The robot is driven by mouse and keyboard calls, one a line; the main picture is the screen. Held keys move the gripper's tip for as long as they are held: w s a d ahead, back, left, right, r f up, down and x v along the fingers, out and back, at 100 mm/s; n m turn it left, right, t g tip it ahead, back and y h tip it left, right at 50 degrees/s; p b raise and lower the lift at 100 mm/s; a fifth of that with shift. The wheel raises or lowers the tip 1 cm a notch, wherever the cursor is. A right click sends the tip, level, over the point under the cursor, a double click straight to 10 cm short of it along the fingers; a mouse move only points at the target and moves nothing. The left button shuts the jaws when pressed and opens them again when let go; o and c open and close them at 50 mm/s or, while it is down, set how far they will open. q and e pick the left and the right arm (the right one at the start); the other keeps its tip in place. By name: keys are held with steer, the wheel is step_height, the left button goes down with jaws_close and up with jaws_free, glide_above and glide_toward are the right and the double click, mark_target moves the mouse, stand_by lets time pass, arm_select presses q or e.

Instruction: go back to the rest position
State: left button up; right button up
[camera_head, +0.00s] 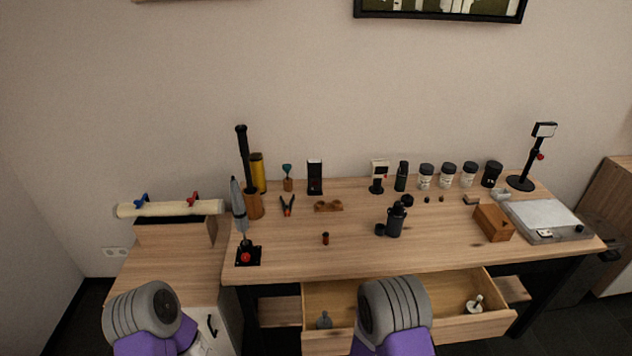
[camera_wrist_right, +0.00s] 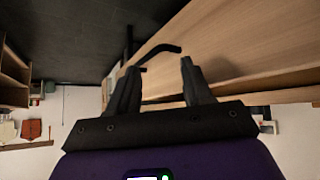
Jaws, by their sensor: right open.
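My right gripper (camera_wrist_right: 160,67) shows in the wrist view with its two dark fingers apart and nothing held between them. A black bent bar (camera_wrist_right: 160,51), which looks like a handle, lies by the fingertips; I cannot tell whether they touch. A wooden edge (camera_wrist_right: 240,60) runs close by on the right. In the head view my right arm rises in front of the open drawer (camera_head: 450,328), and its gripper is hidden. My left arm shows at the lower left, in front of the side cabinet, and its gripper is out of sight.
The wooden table (camera_head: 300,255) bears a dark bottle (camera_head: 395,220), a wooden box (camera_head: 493,222), a scale (camera_head: 550,218) and several jars at the back. The drawer holds a white item (camera_head: 474,304) and a grey item (camera_head: 324,320). A rolled sheet (camera_head: 170,208) lies at left.

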steer(key=s+a+f+n+g+y, duration=0.25)
steer(key=s+a+y, duration=0.25)
steer(key=s, duration=0.3)
steer(key=s+a+f+n+g+y, duration=0.25)
steer(key=s+a+y, duration=0.3)
steer(key=s, duration=0.35)
steer(key=shift+n, duration=0.5)
steer(key=f+b, duration=0.6)
steer(key=b, duration=0.1)
steer(key=shift+a, duration=0.35)
steer(key=shift+r, duration=0.1)
